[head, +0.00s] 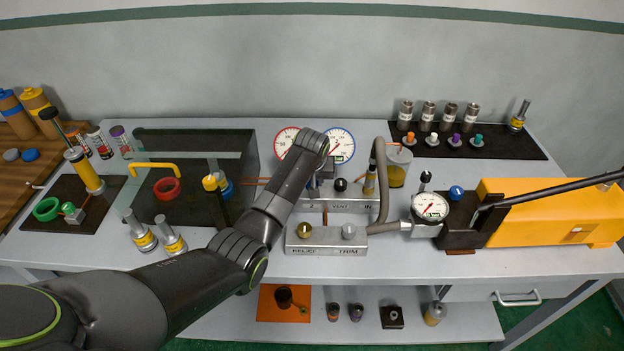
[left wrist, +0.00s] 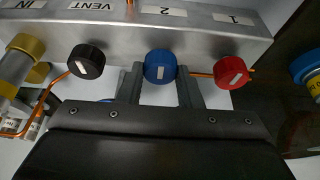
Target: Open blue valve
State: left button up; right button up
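The blue valve knob (left wrist: 160,64) with a white mark sits on the front of the grey manifold block (left wrist: 205,25), below the label 2. My left gripper (left wrist: 160,78) has one finger on each side of this knob. Whether the fingers press on it or leave a small gap, I cannot tell. A red knob (left wrist: 230,72) is to the right under label 1, and a black knob (left wrist: 87,61) is to the left under VENT. In the head view my left wrist and forearm hide the blue knob, while the manifold (head: 350,206) shows beside them. My right gripper is not in view.
A lower block (head: 327,243) marked RELIEF and TRIM stands in front of the manifold. A grey hose (head: 381,185) rises at its right. Two dial gauges (head: 341,146) stand behind. A yellow pump (head: 560,215) with a long lever is at the right.

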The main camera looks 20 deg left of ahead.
pick_arm(q)
jog(key=shift+c, duration=0.6)
